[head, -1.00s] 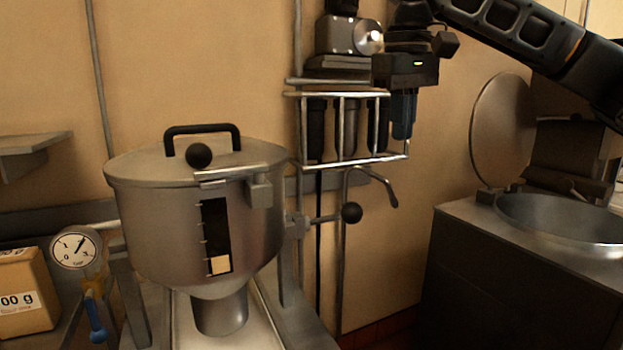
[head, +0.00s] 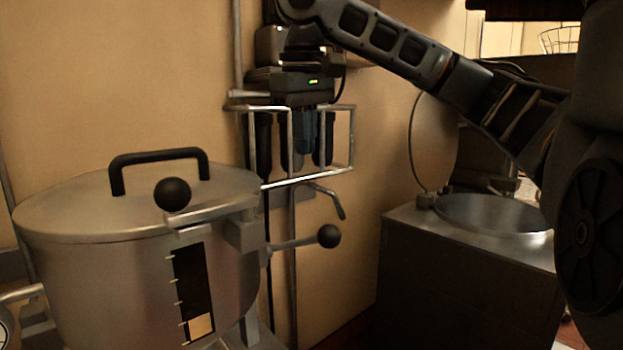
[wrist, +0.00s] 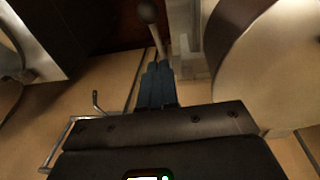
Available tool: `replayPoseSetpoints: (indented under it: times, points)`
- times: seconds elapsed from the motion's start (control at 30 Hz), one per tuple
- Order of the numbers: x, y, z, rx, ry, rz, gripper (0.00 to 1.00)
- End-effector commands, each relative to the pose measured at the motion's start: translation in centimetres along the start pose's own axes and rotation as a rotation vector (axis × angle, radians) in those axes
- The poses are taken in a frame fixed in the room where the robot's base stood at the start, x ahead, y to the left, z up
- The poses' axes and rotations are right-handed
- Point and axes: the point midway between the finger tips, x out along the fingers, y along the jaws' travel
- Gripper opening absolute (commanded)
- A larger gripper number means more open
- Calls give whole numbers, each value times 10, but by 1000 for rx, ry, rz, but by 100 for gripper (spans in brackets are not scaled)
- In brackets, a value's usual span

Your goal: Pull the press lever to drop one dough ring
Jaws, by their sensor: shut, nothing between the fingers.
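The press is a steel hopper (head: 110,265) with a lid (head: 70,205) and a black handle at the left of the head view. A lever with a black ball (head: 328,236) sticks out from its right side. Another rod with a black ball (head: 172,194) sits at the lid's front edge. My gripper (head: 304,150) hangs fingers down above the side lever, apart from it. Its blue fingers are shut and empty. In the wrist view my gripper (wrist: 158,66) points toward a rod with a dark ball (wrist: 148,11), which shows beyond the fingertips.
A steel wall rack (head: 346,140) with rails is right by my gripper, and a bent spout (head: 335,203) hangs below it. A steel cabinet (head: 440,290) with a round basin (head: 490,213) and raised lid stands at the right. Between cabinet and hopper is a gap.

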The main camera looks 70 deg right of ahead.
Motion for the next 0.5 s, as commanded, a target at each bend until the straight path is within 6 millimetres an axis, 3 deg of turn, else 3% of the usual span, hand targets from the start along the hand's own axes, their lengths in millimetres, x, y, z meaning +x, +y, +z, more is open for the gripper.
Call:
replayPoseSetpoints:
  times: [0.5]
  points:
    - [92, 0, 1, -1, -3, -1, 0]
